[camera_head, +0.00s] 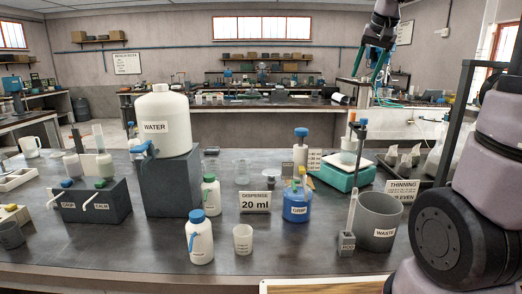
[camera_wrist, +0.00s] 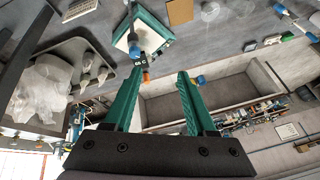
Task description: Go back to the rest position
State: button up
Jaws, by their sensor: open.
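My gripper (camera_head: 369,64) is raised at the upper right of the head view, above and behind the bench. Its two green fingers point down and stand apart, with nothing between them. In the wrist view the open fingers (camera_wrist: 160,76) also show empty. The dark bench (camera_head: 270,250) lies below and in front, and the gripper touches nothing on it. Part of my arm fills the right edge of the head view.
On the bench stand a white WATER jug (camera_head: 165,110), a blue bottle (camera_head: 296,205), a grey WASTE bin (camera_head: 377,218), a teal scale (camera_head: 342,177) and several white bottles (camera_head: 199,238). A dark upright frame (camera_head: 455,120) stands at right. The air around the gripper looks clear.

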jog(key=s+a+f, duration=0.2)
jog(key=s+a, duration=0.1)
jog(key=s, duration=0.8)
jog(key=s+a+f+t+y, duration=0.1)
jog(key=s+a+f, duration=0.1)
jog(key=s, duration=0.9)
jog(key=shift+s+a+f+t, duration=0.3)
jog(key=shift+s+a+f, duration=0.1)
jog(key=shift+a, duration=0.1)
jog(key=shift+w, duration=0.1)
